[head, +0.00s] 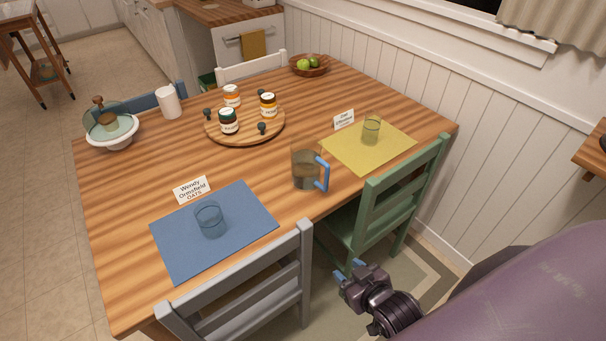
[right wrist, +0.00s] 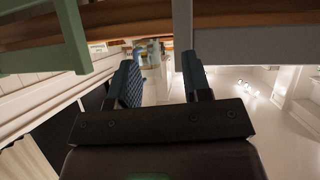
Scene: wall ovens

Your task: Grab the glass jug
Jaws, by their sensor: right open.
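The glass jug (head: 306,170) stands upright near the front edge of the wooden table, between the blue and yellow mats. It is clear and brownish, and its blue handle (head: 323,174) faces right. In the right wrist view, the jug (right wrist: 153,52) appears small beyond the fingers, between a green chair and a grey chair. My right gripper (head: 349,269) is open and empty, low in front of the table and apart from the jug. Its two fingers also show in the right wrist view (right wrist: 163,80). My left gripper is not in view.
A grey chair (head: 245,285) and a green chair (head: 405,195) stand at the table's front, with a gap between them. Tumblers stand on the blue mat (head: 255,225) and yellow mat (head: 345,155). A round wooden tray (head: 245,135) with several jars is behind the jug.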

